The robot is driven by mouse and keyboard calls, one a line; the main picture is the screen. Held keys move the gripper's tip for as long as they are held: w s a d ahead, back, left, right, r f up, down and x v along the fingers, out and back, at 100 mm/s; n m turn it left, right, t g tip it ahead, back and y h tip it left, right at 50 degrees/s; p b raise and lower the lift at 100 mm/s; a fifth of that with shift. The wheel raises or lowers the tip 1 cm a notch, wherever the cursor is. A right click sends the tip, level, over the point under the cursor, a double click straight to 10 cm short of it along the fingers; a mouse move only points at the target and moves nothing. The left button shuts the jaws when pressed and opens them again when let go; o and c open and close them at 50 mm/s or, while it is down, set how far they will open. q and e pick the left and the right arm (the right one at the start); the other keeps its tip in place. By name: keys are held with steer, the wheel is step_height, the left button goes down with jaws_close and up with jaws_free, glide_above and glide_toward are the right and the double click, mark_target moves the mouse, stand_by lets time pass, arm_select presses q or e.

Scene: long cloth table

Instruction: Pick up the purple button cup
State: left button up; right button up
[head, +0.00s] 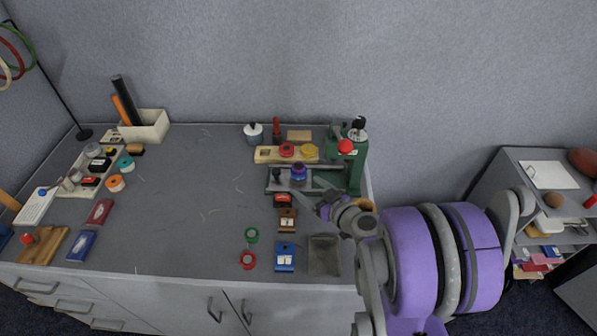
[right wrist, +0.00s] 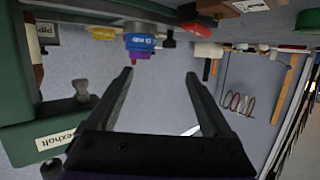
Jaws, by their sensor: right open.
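The purple button cup (head: 298,173) stands on a grey stand (head: 277,184) at the right of the table in the head view. It shows a blue label band and a purple top. In the right wrist view, which is upside down, the cup (right wrist: 139,42) hangs beyond the fingertips, a little left of the gap between them. My right gripper (head: 314,203) is open, just in front of and to the right of the cup in the head view. Its two fingers (right wrist: 160,74) are apart with nothing between them. My left gripper is not in view.
A red-topped block (head: 284,199) and a brown block (head: 287,219) sit in front. The table's middle is clear.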

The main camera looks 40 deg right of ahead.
mark_target(299, 166)
steer(key=d, duration=0.3)
steer(key=shift+f+t+h, duration=0.1)
steer(key=shift+t+h, duration=0.2)
steer(key=shift+h, duration=0.1)
steer(key=x, duration=0.4)
steer(key=shift+w, duration=0.35)
steer(key=x, duration=0.5)
steer(key=shift+w+d+f+p, duration=0.1)
steer(key=shift+w+p, duration=0.2)
steer(key=shift+s, duration=0.1)
jaws_close()
